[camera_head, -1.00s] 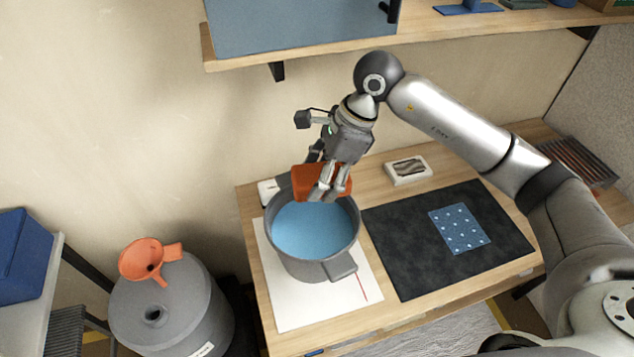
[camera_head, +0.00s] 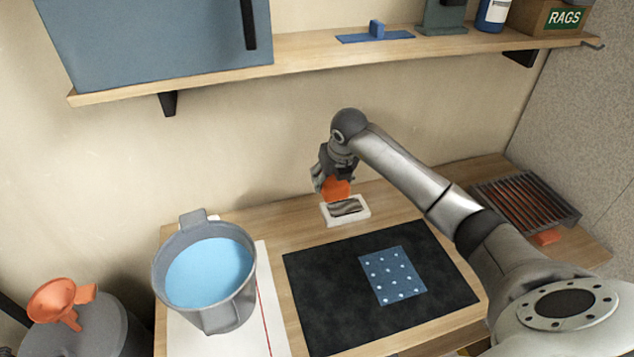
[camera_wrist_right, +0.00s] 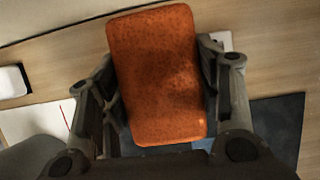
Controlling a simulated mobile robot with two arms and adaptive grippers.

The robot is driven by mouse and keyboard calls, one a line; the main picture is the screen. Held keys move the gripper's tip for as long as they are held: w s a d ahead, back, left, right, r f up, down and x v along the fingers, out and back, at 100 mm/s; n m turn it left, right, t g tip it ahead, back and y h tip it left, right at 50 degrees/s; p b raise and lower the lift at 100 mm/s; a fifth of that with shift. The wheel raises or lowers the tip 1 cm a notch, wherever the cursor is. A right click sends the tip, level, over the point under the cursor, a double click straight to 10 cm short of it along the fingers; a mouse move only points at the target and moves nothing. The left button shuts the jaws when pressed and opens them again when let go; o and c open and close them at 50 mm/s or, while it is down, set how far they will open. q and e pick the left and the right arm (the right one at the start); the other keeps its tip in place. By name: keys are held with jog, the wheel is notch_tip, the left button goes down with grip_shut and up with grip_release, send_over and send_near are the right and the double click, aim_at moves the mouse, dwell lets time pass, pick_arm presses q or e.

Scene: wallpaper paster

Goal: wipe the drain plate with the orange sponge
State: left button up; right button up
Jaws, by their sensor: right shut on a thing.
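My right gripper (camera_head: 325,180) is shut on the orange sponge (camera_head: 336,189). It holds the sponge just above or behind a small white tray (camera_head: 331,219) at the back of the table. I cannot tell whether they touch. In the right wrist view the sponge (camera_wrist_right: 160,75) sits between the two fingers (camera_wrist_right: 165,110), its broad face to the camera. A dark slatted plate (camera_head: 527,202), which looks like the drain plate, lies at the right end of the table, well right of the sponge. My left gripper is not in view.
A grey bucket of blue liquid (camera_head: 165,270) stands at left on a white sheet (camera_head: 268,300). A black mat (camera_head: 330,310) with a blue dotted sheet (camera_head: 393,275) lies mid-table. A small orange block (camera_head: 547,237) is by the slatted plate. A shelf (camera_head: 330,55) hangs above.

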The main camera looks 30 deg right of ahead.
jog(key=shift+a, duration=0.1)
jog(key=shift+f+b, duration=2.55)
jog(key=shift+f, duration=0.75)
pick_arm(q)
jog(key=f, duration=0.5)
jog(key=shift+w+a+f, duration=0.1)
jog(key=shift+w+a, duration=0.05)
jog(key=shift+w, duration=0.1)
pick_arm(e)
jog(key=shift+r, duration=0.15)
